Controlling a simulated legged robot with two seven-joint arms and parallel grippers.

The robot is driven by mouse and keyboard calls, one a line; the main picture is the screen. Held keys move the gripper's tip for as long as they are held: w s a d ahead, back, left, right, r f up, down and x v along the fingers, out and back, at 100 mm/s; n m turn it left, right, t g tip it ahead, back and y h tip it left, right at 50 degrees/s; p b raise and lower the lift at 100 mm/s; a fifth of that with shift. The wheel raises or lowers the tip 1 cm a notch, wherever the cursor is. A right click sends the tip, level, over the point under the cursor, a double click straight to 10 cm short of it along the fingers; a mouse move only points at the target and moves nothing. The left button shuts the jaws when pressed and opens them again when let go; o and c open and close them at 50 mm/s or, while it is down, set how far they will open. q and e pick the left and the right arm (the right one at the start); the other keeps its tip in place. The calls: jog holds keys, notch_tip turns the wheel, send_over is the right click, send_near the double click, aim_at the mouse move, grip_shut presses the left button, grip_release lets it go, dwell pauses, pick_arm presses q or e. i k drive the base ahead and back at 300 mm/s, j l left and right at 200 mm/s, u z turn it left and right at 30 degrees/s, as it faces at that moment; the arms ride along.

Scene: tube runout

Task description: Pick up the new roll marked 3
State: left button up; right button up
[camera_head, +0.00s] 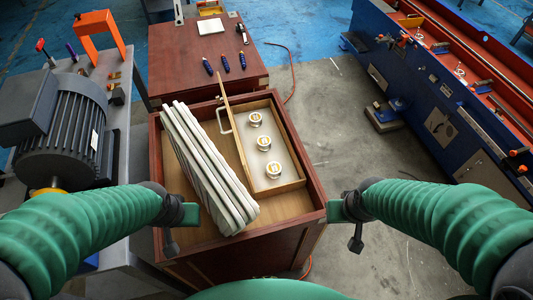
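Three small round rolls with pale rims and yellowish marks stand in a row in a shallow light-wood tray (288,187): a far roll (256,119), a middle roll (264,142) and a near roll (274,169). The marks are too small to read, so I cannot tell which is marked 3. My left gripper (182,226) is over the drawer's near left edge, left of the rolls. My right gripper (345,222) is just outside the near right edge. Both are apart from the rolls, with nothing visibly held; their finger opening is unclear.
The tray sits in an open wooden drawer box (312,178). Long white bars (205,165) lie along its left side. A thin upright divider and a handle (222,120) stand by the tray. A motor (62,125) is left; a blue machine (440,110) is right.

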aim_at(264, 142)
jog(key=k+l+u, duration=0.25)
jog(key=l, duration=0.2)
jog(key=l+u, duration=0.25)
jog(key=l, duration=0.2)
jog(key=k+l+u, duration=0.25)
jog(key=l+u, duration=0.2)
jog(key=l, duration=0.25)
jog(key=l+u, duration=0.2)
jog(key=l, duration=0.25)
jog(key=l+u, duration=0.2)
jog(key=l, duration=0.25)
jog(key=k+l+u, duration=0.25)
jog(key=l, duration=0.2)
jog(key=l+u, duration=0.2)
jog(key=l, duration=0.25)
jog(key=k+l+u, duration=0.2)
jog(key=l, duration=0.15)
jog(key=i+l+u, duration=0.15)
jog(key=l+u, duration=0.3)
jog(key=l, duration=0.4)
jog(key=l+u, duration=0.45)
jog(key=l, duration=0.4)
jog(key=i+l+u, duration=0.25)
jog(key=l+u, duration=0.2)
jog(key=l, duration=0.2)
jog(key=i+l+u, duration=0.25)
jog(key=l, duration=0.15)
jog(key=l+u, duration=0.25)
jog(key=i+l+u, duration=0.1)
jog(key=l, duration=0.15)
